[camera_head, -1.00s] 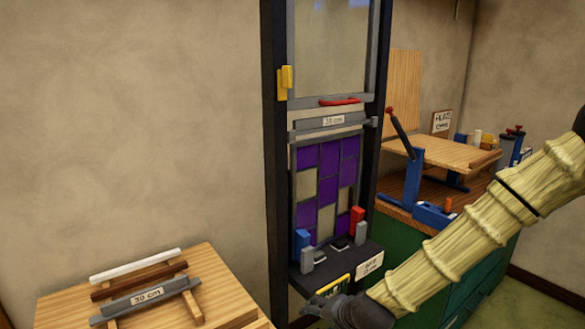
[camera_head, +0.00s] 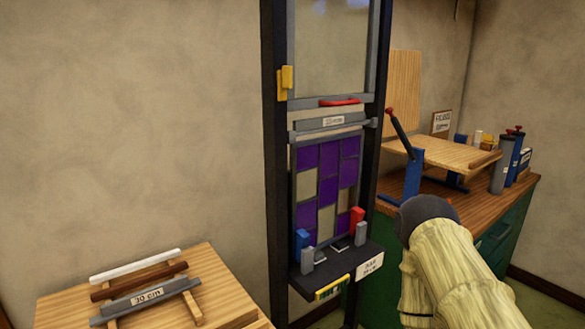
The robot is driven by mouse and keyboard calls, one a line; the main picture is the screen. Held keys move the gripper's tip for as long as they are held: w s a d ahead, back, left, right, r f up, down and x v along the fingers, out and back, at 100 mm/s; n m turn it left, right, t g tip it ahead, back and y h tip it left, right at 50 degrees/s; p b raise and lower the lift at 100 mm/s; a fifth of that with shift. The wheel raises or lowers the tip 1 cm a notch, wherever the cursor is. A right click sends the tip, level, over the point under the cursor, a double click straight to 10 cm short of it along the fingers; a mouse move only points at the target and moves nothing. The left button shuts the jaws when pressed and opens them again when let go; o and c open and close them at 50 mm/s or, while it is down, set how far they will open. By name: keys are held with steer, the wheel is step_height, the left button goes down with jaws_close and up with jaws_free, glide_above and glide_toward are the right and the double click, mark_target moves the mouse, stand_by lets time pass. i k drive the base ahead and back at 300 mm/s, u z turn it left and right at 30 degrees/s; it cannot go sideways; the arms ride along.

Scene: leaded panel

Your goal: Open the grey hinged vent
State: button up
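The grey hinged vent (camera_head: 331,55) is at the top of the dark upright frame (camera_head: 277,150). It is a pale pane in a grey border, its top cut off by the picture edge. It looks flush with the dark frame. A red handle (camera_head: 340,102) is at its bottom edge, and a yellow latch (camera_head: 286,83) is at its left side. My arm (camera_head: 445,270) is at the lower right, with a dark rounded joint uppermost, clear of the vent in the picture. My gripper is not in view.
Below the vent are a labelled grey bar (camera_head: 330,122), a purple and cream leaded panel (camera_head: 328,185) and a dark ledge (camera_head: 325,268) with blue, red and grey blocks. A wooden table (camera_head: 225,290) with bars stands lower left. A green workbench (camera_head: 510,225) stands right.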

mark_target(309, 104)
steer(key=k, duration=1.15)
steer(key=z, duration=0.85)
steer(key=i, duration=1.2)
steer(key=u, duration=0.85)
